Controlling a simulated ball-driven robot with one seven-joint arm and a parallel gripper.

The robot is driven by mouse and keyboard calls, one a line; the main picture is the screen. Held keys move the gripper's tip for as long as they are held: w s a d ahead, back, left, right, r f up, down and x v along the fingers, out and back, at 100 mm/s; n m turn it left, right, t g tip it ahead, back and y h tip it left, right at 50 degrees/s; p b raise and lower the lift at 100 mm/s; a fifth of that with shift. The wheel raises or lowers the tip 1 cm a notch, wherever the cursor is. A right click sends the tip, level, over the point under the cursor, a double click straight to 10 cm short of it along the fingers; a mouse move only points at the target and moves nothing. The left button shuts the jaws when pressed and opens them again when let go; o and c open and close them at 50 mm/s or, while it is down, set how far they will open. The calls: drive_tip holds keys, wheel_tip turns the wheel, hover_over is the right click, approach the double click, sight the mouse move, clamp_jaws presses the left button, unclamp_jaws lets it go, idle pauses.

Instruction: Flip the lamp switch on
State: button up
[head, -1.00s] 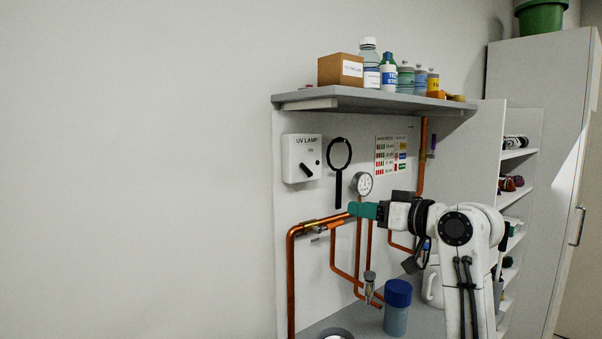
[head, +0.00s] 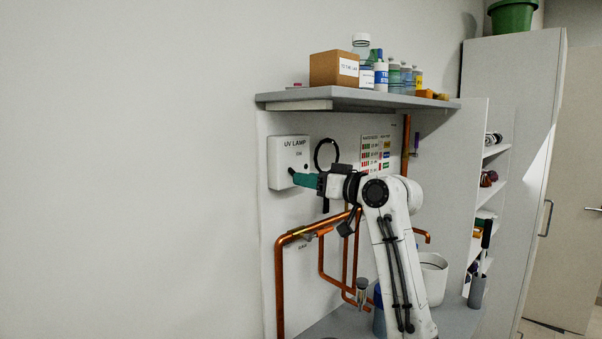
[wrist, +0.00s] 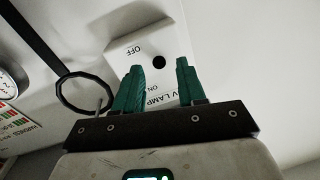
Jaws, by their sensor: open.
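The white UV lamp switch box (head: 277,160) is on the wall panel, left of centre in the head view. In the wrist view the box (wrist: 150,42) appears turned over, with OFF above and ON below. My gripper (head: 294,179) is at the lower front of the box, its green fingers covering part of its face. In the wrist view my gripper (wrist: 160,66) is open, with the fingers apart on either side of a dark round spot (wrist: 159,62). I cannot tell whether this spot is the switch lever, or whether the fingers touch the box.
Copper pipes (head: 280,270) run below. A shelf (head: 360,98) with a cardboard box and bottles juts out above. The wall at left is clear.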

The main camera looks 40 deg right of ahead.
drive_tip(key=shift+w+a+p, duration=0.2)
drive_tip(key=shift+w+p, duration=0.1)
drive_tip(key=shift+w, duration=1.15)
clamp_jaws()
